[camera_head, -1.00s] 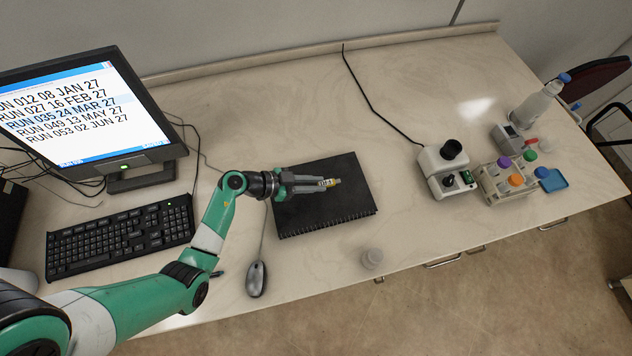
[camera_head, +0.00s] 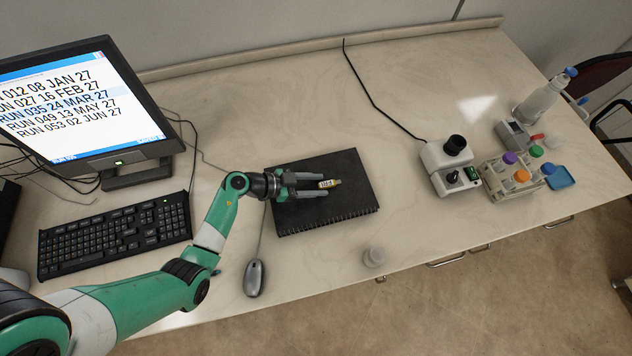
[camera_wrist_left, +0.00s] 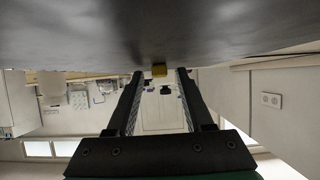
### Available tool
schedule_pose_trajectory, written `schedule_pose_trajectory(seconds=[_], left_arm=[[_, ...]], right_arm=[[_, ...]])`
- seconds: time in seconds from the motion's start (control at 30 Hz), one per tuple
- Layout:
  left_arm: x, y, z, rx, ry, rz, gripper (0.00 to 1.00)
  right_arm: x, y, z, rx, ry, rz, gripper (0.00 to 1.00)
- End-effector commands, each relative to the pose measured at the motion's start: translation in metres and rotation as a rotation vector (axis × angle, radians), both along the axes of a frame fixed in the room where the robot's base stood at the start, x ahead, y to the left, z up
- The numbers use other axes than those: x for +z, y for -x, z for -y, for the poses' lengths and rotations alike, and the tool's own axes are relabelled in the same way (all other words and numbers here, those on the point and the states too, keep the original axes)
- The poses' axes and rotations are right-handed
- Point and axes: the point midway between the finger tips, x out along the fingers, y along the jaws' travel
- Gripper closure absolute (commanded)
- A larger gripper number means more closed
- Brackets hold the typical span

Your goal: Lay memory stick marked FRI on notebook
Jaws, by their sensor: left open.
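The black spiral notebook (camera_head: 345,208) lies flat in the middle of the desk. A small memory stick (camera_head: 329,184) with a light label and a yellowish end lies on the notebook's cover; the label is too small to read surely. My left gripper (camera_head: 326,185) is open low over the notebook, with one finger on each side of the stick and gaps between. In the left wrist view the yellow end of the stick (camera_wrist_left: 159,70) shows beyond the open fingers, against the dark cover. My right gripper is not in view.
A keyboard (camera_head: 115,235), a monitor (camera_head: 80,105) and a mouse (camera_head: 254,278) are at the left. A clear jar (camera_head: 374,257) stands at the front edge. A microscope-like device (camera_head: 450,165), a vial rack (camera_head: 512,180) and a bottle (camera_head: 540,100) are at the right.

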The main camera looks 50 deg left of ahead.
Motion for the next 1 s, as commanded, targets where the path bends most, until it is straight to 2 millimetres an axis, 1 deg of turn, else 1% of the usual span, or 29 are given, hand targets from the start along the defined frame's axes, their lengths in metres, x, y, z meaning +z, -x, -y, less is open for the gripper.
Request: schedule_pose_trajectory(seconds=[0.13,0.23,0.37,0.5,0.6,0.7,0.8,1.0], left_arm=[[0.004,0.0,0.0,-0.001,-0.001,0.002,0.48],[0.012,0.01,-0.007,0.004,0.0,0.0,0.48],[0.027,0.034,-0.02,0.007,0.0,0.0,0.48],[0.043,0.061,-0.035,0.007,0.0,0.0,0.48],[0.051,0.077,-0.044,0.005,0.0,0.0,0.48],[0.056,0.088,-0.049,0.004,0.0,0.0,0.48],[0.058,0.093,-0.051,0.001,0.0,0.001,0.48],[0.057,0.094,-0.052,0.0,0.0,0.0,0.48]], right_arm=[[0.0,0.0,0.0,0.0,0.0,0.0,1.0],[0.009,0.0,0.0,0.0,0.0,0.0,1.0],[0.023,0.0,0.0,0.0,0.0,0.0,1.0],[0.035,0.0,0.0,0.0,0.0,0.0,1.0],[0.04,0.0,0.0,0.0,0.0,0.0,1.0],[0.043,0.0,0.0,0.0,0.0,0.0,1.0],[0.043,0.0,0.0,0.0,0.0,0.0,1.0],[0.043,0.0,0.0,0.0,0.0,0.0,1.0]])
